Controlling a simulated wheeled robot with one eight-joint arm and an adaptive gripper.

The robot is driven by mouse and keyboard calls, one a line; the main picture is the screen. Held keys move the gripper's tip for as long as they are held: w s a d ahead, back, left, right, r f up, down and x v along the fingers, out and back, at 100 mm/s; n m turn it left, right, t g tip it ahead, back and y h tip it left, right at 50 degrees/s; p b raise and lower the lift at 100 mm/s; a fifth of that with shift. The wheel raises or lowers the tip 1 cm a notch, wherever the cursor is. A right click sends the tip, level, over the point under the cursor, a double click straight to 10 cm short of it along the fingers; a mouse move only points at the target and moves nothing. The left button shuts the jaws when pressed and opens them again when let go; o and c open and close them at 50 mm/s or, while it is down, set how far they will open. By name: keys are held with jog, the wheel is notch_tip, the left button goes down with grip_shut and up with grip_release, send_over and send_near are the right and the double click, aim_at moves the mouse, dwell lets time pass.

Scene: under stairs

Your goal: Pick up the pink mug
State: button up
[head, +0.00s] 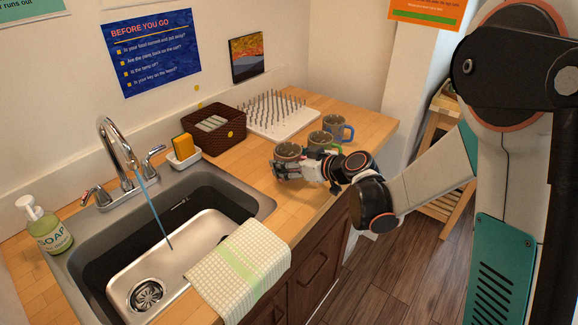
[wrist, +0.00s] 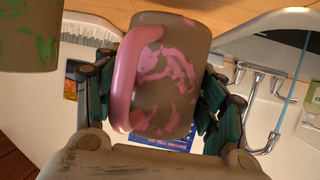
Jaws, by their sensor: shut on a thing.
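The pink mug, grey-brown with pink patches and a pink handle, fills the middle of the wrist view (wrist: 172,85). In the head view the mug (head: 288,150) is at the counter's front part, right of the sink. My gripper (head: 287,169) is shut on it, with fingers on both sides of its body in the wrist view. The handle faces the wrist camera. Whether the mug's base touches the counter is not clear.
A green-handled mug (head: 321,139) stands close behind and right of the held mug, and a blue-handled mug (head: 334,127) beyond it. A white peg drying rack (head: 262,120) and a brown basket (head: 213,133) are behind. The sink (head: 130,262) and a checked cloth (head: 240,272) lie left.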

notch_tip(320, 180, up, 17)
jog(key=p, duration=0.5)
jog(key=shift+p, duration=0.3)
